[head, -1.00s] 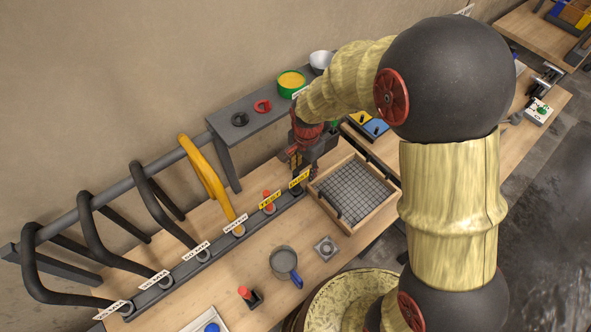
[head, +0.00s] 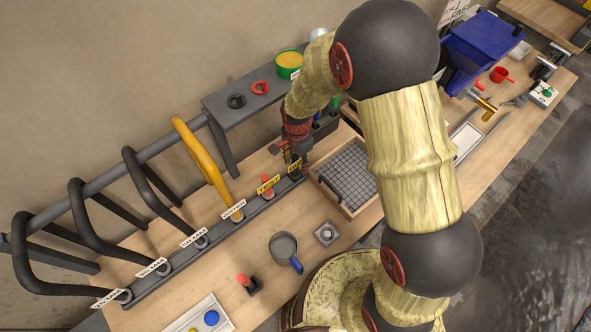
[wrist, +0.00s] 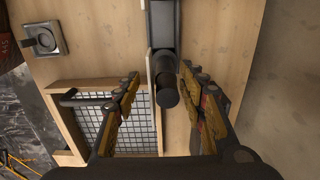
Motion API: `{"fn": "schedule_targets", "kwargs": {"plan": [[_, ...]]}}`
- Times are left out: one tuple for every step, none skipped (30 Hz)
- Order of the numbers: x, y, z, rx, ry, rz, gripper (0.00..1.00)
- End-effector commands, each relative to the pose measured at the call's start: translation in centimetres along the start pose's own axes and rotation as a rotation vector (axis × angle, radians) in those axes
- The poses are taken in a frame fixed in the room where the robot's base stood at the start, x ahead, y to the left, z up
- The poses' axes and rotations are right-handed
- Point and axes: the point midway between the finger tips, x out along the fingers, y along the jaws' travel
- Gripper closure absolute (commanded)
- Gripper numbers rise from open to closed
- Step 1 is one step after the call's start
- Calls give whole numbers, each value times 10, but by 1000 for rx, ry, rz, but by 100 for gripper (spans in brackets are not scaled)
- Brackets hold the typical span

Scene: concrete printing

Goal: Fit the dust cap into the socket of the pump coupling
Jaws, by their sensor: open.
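My gripper (head: 292,156) is open at the far right end of the dark rail, beside the last yellow label. In the wrist view its fingers (wrist: 160,84) stand on either side of a dark upright cylinder (wrist: 166,88) at the rail's end. The cylinder looks nearer the right finger; I cannot tell whether either touches it. It may be the dust cap, but I cannot tell. A square grey fitting with a round centre (head: 327,233) lies on the bench; it also shows in the wrist view (wrist: 43,39). It may be the pump coupling; its socket is unclear.
A wooden tray with a wire grid (head: 322,190) stands right beside my gripper. The labelled rail (head: 217,229) holds black hoses and a yellow hose (head: 200,163). A grey shelf (head: 222,108) is behind.

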Motion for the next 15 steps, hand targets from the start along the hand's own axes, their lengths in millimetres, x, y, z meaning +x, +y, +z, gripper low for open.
{"fn": "schedule_targets", "kwargs": {"plan": [[5, 0, 0, 0, 0, 0, 59], [8, -1, 0, 0, 0, 0, 59], [12, -2, 0, 0, 0, 1, 59], [16, -2, 0, -1, -1, 2, 59], [20, -3, 1, -1, -1, 2, 59], [26, -5, 1, -1, 0, 2, 59], [31, -6, 1, -1, -1, 2, 59], [35, -7, 1, -1, -1, 3, 59], [41, -7, 1, -1, -1, 3, 59], [45, -7, 1, 0, -1, 3, 59], [48, -7, 1, 0, -1, 2, 59], [51, -7, 1, 0, 0, 1, 59], [53, -8, 1, 0, 0, 1, 59], [55, -8, 1, 0, 0, 1, 59], [56, -8, 1, 0, 0, 0, 59]]}}
